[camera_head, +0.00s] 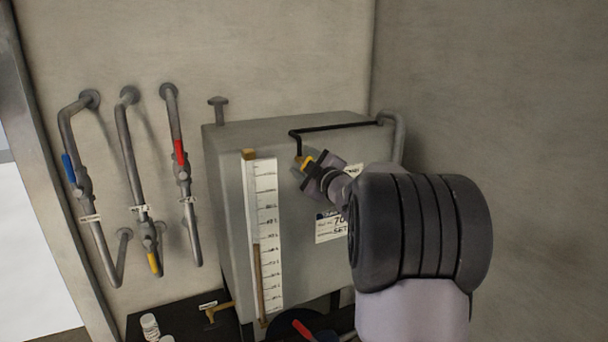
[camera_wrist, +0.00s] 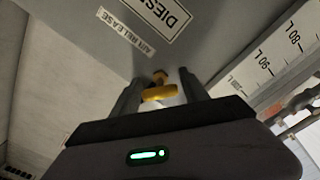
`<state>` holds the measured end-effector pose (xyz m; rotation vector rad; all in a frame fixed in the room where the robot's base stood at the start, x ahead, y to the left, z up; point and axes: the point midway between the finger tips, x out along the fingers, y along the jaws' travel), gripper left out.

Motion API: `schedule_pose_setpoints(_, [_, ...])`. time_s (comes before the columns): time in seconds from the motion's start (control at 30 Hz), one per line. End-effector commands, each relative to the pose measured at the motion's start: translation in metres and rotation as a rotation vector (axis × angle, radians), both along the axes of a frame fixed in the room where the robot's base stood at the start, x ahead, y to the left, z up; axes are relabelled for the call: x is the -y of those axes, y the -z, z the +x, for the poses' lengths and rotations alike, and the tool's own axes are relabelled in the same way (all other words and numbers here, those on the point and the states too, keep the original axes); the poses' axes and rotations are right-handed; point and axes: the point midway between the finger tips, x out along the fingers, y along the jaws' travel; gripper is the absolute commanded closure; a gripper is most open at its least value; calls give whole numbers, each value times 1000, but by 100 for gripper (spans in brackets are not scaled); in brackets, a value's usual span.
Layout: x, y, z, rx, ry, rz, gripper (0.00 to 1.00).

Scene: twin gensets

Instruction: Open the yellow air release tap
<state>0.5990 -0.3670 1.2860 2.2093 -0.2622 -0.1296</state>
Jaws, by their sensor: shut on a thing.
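The yellow air release tap (camera_wrist: 159,90) is on the front of the grey diesel tank (camera_wrist: 80,70), near a label reading "AIR RELEASE" (camera_wrist: 126,33). In the head view the tap (camera_head: 307,162) shows as a small yellow piece at the upper right of the tank (camera_head: 222,190), below a black pipe. My gripper (camera_wrist: 160,92) is at the tap, with one dark finger on each side of it, shut on its yellow handle. In the head view my gripper (camera_head: 316,172) hides part of the tap, and my arm covers the tank's right side.
A white level gauge (camera_head: 266,230) stands on the tank front, left of my gripper. Three wall pipes at left carry a blue-handled valve (camera_head: 69,168), a red-handled valve (camera_head: 180,152) and a yellow-handled valve (camera_head: 154,262). A red handle (camera_head: 302,329) is below the tank.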

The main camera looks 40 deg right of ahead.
Motion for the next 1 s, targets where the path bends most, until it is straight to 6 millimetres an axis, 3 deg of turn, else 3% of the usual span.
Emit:
schedule_pose_setpoints(0.5, [0,3,0,-101,-1,-415,88])
schedule_pose_setpoints(1.0, [0,0,0,-140,0,-580,88])
